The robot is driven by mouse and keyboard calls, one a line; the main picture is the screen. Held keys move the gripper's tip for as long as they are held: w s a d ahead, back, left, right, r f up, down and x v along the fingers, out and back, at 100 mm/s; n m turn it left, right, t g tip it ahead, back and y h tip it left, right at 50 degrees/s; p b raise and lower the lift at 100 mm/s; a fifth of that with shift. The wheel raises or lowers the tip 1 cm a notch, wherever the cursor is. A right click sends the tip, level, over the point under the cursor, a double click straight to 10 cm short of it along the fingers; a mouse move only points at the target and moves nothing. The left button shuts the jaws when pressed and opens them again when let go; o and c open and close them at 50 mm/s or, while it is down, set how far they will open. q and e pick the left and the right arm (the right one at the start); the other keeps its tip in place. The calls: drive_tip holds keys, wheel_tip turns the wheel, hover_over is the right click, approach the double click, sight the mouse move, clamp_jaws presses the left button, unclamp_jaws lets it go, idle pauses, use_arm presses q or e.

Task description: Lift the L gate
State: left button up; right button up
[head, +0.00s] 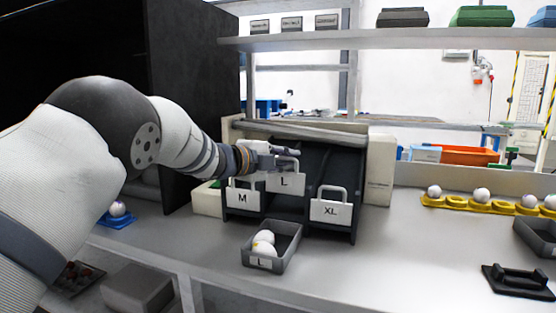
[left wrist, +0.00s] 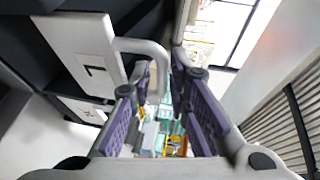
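The white L gate (head: 285,183) stands higher than the M gate (head: 243,198) on its left and the XL gate (head: 330,211) on its right, with a dark opening below it. My left gripper (head: 287,153) is at the L gate's top handle. In the left wrist view the L gate (left wrist: 82,55) is at upper left, and its looped handle (left wrist: 150,50) runs between the fingertips of my left gripper (left wrist: 160,78). The fingers are closed around the handle, with a gap showing between their pads lower down. My right gripper is in neither view.
A grey bin labelled L (head: 288,255) with white eggs stands in front of the dark chute rack (head: 345,165). A yellow egg tray (head: 460,203) is at the right, with a black handled object (head: 518,282) nearer. The counter between is clear.

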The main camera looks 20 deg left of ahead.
use_arm(q)
drive_tip(key=v, duration=1.1)
drive_tip(key=shift+s, duration=0.2)
drive_tip(key=shift+a+r, duration=0.1)
drive_tip(key=shift+r, duration=0.05)
